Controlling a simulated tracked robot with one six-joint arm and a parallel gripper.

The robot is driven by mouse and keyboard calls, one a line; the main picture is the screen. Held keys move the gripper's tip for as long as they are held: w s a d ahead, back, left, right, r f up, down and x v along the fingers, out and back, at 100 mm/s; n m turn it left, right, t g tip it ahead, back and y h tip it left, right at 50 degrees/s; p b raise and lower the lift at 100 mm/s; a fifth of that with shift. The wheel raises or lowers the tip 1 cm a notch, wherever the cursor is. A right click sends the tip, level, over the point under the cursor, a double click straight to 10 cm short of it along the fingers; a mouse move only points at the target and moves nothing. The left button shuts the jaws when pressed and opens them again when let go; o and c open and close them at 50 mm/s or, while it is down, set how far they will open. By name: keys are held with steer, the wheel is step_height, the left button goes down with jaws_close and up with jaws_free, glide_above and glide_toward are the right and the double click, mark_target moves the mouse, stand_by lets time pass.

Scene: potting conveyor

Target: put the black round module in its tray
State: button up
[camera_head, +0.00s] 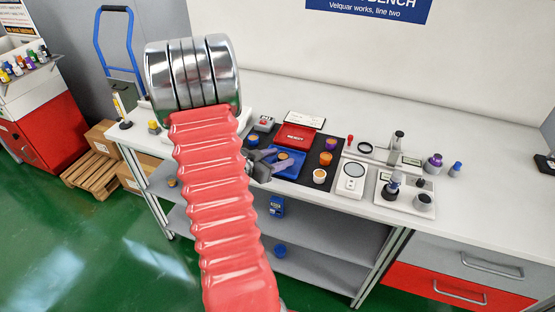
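My gripper (280,157) is at the end of my red-sleeved arm, low over the blue tray (290,173) on the bench. Its two grey fingers look spread apart, with nothing clearly between them. An orange-topped round piece (283,156) shows in or over the blue tray, close by the fingers. I cannot pick out a black round module for certain; my arm hides part of the bench. A red tray (296,136) marked as reject lies behind the blue one.
A dark mat (313,160) holds purple (331,144), orange (325,158) and white-cupped (319,176) round pieces. A white scale (352,172) and a fixture plate (405,194) stand to the right. The bench's far right is mostly clear.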

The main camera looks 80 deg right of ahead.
steer(key=shift+r, duration=0.15)
steer(key=v, duration=1.2)
stand_by(0.8)
